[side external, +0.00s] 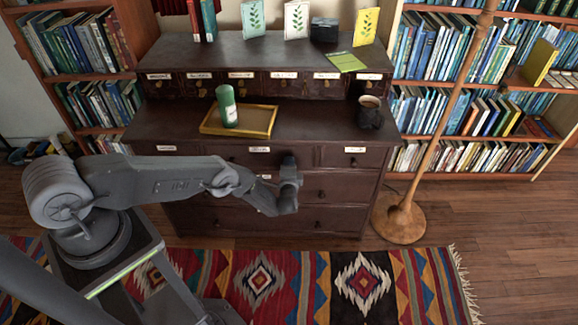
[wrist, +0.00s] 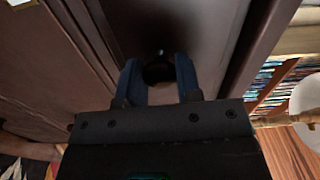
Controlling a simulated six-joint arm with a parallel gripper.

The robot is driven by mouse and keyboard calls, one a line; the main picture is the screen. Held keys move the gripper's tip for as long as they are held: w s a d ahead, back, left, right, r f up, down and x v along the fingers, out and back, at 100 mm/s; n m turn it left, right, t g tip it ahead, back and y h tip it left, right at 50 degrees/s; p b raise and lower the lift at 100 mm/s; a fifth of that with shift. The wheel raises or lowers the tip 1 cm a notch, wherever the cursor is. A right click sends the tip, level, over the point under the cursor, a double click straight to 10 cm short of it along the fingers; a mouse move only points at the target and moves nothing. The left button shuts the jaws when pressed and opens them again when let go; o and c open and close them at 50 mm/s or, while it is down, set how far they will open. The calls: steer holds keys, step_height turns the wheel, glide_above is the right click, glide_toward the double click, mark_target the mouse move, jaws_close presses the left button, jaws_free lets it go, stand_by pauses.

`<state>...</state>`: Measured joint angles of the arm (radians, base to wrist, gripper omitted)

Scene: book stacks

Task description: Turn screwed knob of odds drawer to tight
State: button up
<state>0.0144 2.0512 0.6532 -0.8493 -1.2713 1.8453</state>
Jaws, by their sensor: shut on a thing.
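A dark round knob (wrist: 158,74) sits on a dark brown drawer front (wrist: 195,30) in the wrist view. My gripper (wrist: 158,67) has its two blue-grey fingers on either side of the knob and is shut on it. In the side view my gripper (side external: 289,163) is at the front of the dark wooden cabinet (side external: 340,218), near the middle of its drawers. The gripper hides the knob there. The white drawer labels, such as the one above the gripper (side external: 259,149), are too small to read, so I cannot tell which is odds.
On the cabinet stand a green cylinder (side external: 227,108) in a yellow-edged tray (side external: 262,122) and a dark mug (side external: 370,115). A wooden lamp stand (side external: 400,215) is at the right. Bookshelves flank the cabinet. A patterned rug (side external: 360,285) lies in front.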

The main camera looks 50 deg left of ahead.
steer(key=shift+m, duration=0.4)
steer(key=o, duration=0.9)
steer(key=shift+o, duration=0.2)
steer(key=shift+d, duration=0.1)
steer(key=v, duration=1.3)
steer(key=shift+s+d, duration=0.2)
steer(key=shift+s, duration=0.1)
steer(key=shift+w+r, duration=0.1)
